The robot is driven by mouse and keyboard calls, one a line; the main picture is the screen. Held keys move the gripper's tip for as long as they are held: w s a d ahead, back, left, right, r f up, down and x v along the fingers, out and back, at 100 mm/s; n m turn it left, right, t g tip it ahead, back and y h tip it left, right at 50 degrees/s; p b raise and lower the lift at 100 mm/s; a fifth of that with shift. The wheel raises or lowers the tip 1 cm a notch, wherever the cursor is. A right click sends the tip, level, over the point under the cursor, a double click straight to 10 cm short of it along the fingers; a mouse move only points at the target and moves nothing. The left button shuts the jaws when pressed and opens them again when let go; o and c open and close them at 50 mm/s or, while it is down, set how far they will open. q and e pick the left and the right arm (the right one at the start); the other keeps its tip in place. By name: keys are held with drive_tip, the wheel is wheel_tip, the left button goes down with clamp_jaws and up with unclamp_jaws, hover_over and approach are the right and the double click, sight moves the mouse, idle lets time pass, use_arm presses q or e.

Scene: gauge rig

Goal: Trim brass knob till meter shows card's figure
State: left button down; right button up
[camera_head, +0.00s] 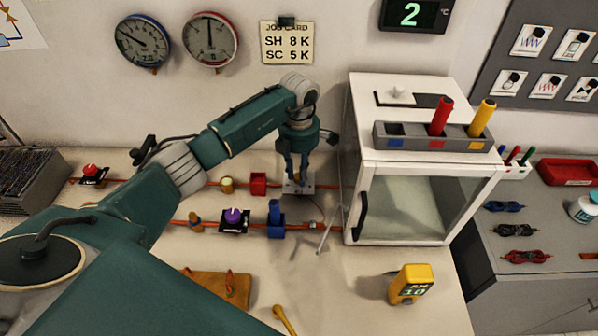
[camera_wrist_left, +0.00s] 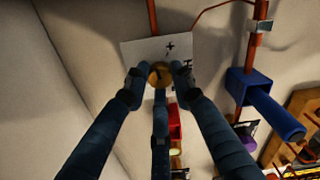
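The brass knob (camera_wrist_left: 160,73) sits on a white plate (camera_wrist_left: 125,52) with black marks, a plus sign among them. My left gripper (camera_head: 297,176) comes down over this plate from above. In the left wrist view its fingertips (camera_wrist_left: 158,80) are on both sides of the knob and appear to touch it. The job card (camera_head: 287,43) on the wall reads SH 8 K and SC 5 K. The yellow meter (camera_head: 410,284) on the bench shows 10 under small letters that are hard to read. My right gripper is not in view.
A white cabinet (camera_head: 405,205) with a glass front stands right of the knob. Copper pipes with a red block (camera_head: 258,184), a blue valve (camera_head: 275,220) and a purple knob (camera_head: 233,216) run to the left. Two round gauges (camera_head: 210,40) and a display (camera_head: 416,14) reading 2 hang above.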

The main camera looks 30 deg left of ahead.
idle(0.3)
use_arm(q)
drive_tip(key=n+b, duration=0.1)
drive_tip(key=n, duration=0.2)
drive_tip(key=shift+n, duration=0.4)
drive_tip(key=shift+n+b, duration=0.5)
drive_tip(key=shift+n, duration=1.5)
drive_tip(key=c, duration=1.5)
unclamp_jaws()
drive_tip(key=shift+o, duration=0.2)
drive_tip(key=shift+r, duration=0.15)
